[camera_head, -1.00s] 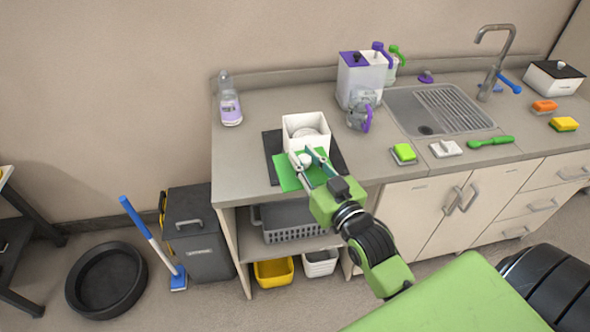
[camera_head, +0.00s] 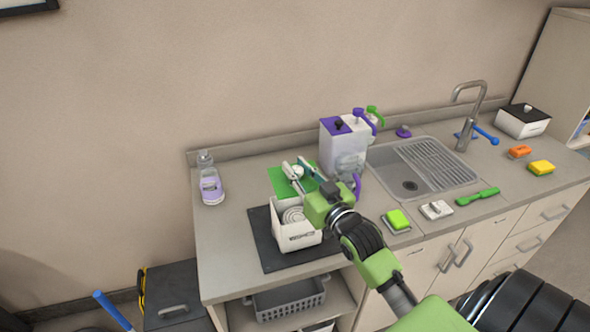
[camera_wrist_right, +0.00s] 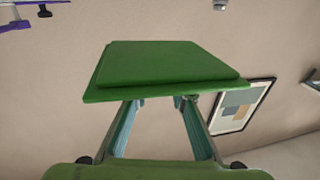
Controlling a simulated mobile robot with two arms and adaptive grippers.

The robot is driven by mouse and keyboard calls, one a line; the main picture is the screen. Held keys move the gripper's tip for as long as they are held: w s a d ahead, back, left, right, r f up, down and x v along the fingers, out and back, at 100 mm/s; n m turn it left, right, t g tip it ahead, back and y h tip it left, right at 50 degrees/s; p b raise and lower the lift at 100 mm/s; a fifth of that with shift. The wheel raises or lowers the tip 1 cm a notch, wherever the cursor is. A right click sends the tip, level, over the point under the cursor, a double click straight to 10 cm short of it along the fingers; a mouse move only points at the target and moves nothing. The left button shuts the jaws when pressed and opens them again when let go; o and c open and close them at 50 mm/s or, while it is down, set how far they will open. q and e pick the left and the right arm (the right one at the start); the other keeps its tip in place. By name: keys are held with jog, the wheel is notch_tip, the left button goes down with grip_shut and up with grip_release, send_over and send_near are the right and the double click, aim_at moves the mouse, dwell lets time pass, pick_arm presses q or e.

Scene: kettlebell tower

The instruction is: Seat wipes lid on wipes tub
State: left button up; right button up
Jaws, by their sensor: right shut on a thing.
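The wipes lid is a flat green square (camera_head: 284,186) with a pale knob. My right gripper (camera_head: 300,170) is shut on the knob and holds the lid off the tub. In the head view the lid appears just beyond the tub's back rim; its exact height is hard to tell. In the right wrist view the lid (camera_wrist_right: 165,68) shows its stepped green face, with the wall behind it. The wipes tub (camera_head: 296,238) is a white open box with a pale round roll inside, upright on a dark mat (camera_head: 275,262). My right gripper and wrist hide its right back corner. My left gripper is not in view.
A white canister with a purple lid (camera_head: 337,142) and a clear jug with a purple handle (camera_head: 350,168) stand right of the lid. A green sponge (camera_head: 397,219) lies right of the tub. A bottle (camera_head: 210,185) stands at left; the counter between it and the mat is clear.

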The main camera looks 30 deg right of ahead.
jog(key=f, duration=0.1)
jog(key=f+b, duration=0.2)
jog(key=shift+w+f, duration=0.25)
jog(key=shift+f, duration=0.15)
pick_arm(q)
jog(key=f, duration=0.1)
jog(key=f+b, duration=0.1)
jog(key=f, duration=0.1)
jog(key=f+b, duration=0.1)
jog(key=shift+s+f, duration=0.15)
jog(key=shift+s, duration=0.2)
pick_arm(e)
notch_tip(320, 180, down, 4)
jog(key=shift+f, duration=0.1)
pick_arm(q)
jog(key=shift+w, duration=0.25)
pick_arm(e)
jog(key=shift+f, duration=0.1)
pick_arm(q)
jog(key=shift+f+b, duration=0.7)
jog(key=shift+b, duration=0.1)
pick_arm(e)
jog(key=shift+f, duration=1)
jog(key=o, duration=0.6)
jog(key=shift+o, duration=0.3)
